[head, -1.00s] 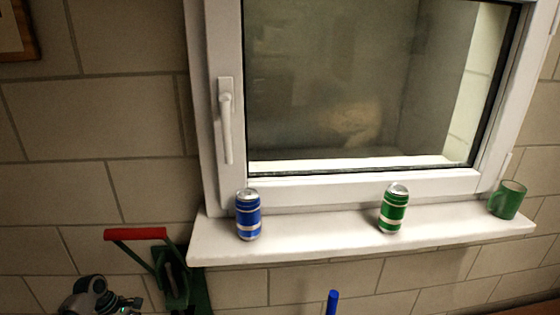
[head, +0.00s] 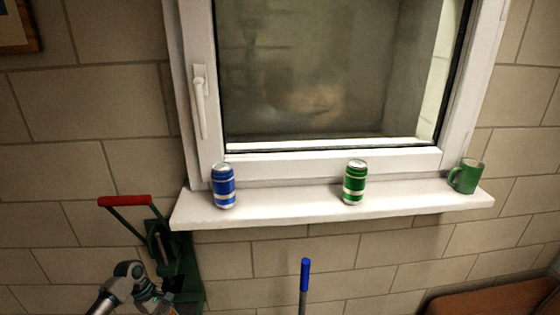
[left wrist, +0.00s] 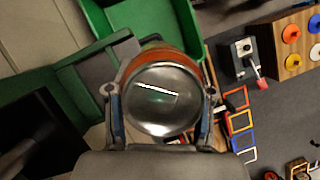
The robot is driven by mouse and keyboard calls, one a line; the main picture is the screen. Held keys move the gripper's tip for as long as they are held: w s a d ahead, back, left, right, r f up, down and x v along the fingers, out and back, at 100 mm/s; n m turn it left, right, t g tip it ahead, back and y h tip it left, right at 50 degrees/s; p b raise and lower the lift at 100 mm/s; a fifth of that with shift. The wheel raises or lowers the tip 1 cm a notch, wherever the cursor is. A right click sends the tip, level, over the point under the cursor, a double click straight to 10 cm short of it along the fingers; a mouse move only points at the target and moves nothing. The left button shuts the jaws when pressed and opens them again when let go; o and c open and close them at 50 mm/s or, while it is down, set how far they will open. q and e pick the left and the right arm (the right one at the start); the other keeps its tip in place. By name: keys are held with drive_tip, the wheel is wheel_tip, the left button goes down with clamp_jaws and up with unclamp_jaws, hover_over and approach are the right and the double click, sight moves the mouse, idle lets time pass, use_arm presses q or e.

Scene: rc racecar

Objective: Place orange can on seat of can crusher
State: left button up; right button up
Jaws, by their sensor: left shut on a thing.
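The orange can (left wrist: 152,52) is between the two fingers of my left gripper (left wrist: 159,92) in the left wrist view. Its round silver end faces the camera, and only a strip of its orange side shows. My left gripper (head: 160,303) is shut on it, at the bottom edge of the head view. The green can crusher (head: 186,268) with a red handle (head: 125,200) is on the wall, just beside and behind this gripper. Green parts of the crusher (left wrist: 45,92) lie beyond and left of the can in the wrist view. I cannot tell whether the can touches the seat. My right gripper is out of view.
A blue can (head: 223,187), a green can (head: 355,183) and a green mug (head: 467,177) stand on the windowsill (head: 290,211). A blue-tipped rod (head: 305,275) stands below it. The wrist view shows a wooden block with coloured discs (left wrist: 294,48) and coloured square frames (left wrist: 238,122).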

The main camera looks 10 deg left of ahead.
use_arm(q)
drive_tip(key=s+d+r+m+g+y, duration=0.1)
drive_tip(key=d+r+m+g+y, duration=0.1)
drive_tip(key=d+m, duration=0.6)
drive_tip(key=s+d+r+m+g+y+p, duration=0.1)
drive_tip(key=d+r+m, duration=0.3)
drive_tip(key=d, duration=1.5)
drive_tip(key=m+g+y, duration=0.1)
drive_tip(key=m, duration=0.3)
drive_tip(key=shift+d+m+y, duration=0.2)
drive_tip(key=shift+m+y, duration=0.1)
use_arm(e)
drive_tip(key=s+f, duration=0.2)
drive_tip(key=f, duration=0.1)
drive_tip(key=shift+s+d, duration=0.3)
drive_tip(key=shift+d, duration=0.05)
use_arm(q)
drive_tip(key=shift+w+a+r, duration=0.1)
drive_tip(key=shift+r, duration=0.05)
drive_tip(key=shift+r, duration=0.1)
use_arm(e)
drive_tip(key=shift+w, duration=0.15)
use_arm(q)
drive_tip(key=shift+d, duration=0.2)
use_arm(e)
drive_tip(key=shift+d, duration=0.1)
